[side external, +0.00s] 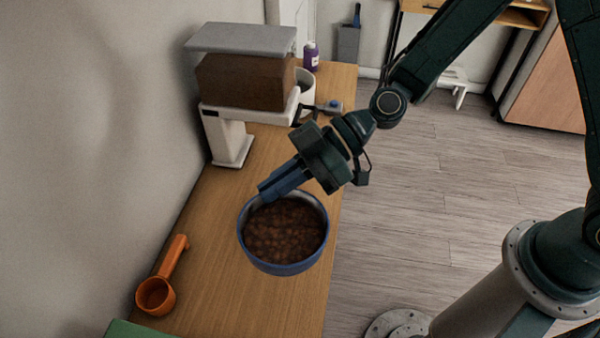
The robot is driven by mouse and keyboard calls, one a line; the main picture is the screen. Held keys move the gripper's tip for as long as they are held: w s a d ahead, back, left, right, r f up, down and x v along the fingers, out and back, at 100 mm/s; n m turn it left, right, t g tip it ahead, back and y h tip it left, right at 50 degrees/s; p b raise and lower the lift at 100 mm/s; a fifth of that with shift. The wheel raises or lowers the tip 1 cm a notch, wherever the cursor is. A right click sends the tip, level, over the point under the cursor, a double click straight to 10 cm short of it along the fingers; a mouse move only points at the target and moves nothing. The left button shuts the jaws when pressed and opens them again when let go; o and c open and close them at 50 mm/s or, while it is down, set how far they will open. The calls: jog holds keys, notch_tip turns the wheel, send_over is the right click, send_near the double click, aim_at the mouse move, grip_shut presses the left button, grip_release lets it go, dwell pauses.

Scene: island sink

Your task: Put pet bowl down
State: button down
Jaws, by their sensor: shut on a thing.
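The pet bowl (284,268) is blue with a light inner wall and holds brown kibble (285,232). It is over the right part of the wooden counter, with its right side near the counter's edge. My gripper (268,195) is shut on the bowl's far left rim. The bowl looks close to level. I cannot tell from this view whether its base touches the counter or hangs a little above it.
A food dispenser (245,80) stands behind on the counter (205,265), with a white container (306,88) and a purple bottle (311,57) beyond. An orange scoop (156,295) lies at the front left. A green object (140,330) is at the bottom edge. Counter left of the bowl is clear.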

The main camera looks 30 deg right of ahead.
jog(key=shift+s+a, duration=0.2)
jog(key=shift+f, duration=8.05)
jog(key=shift+f, duration=1.9)
jog(key=shift+f, duration=0.1)
jog(key=c, duration=1.6)
grip_release()
jog(key=shift+o, duration=0.2)
jog(key=v, duration=1.2)
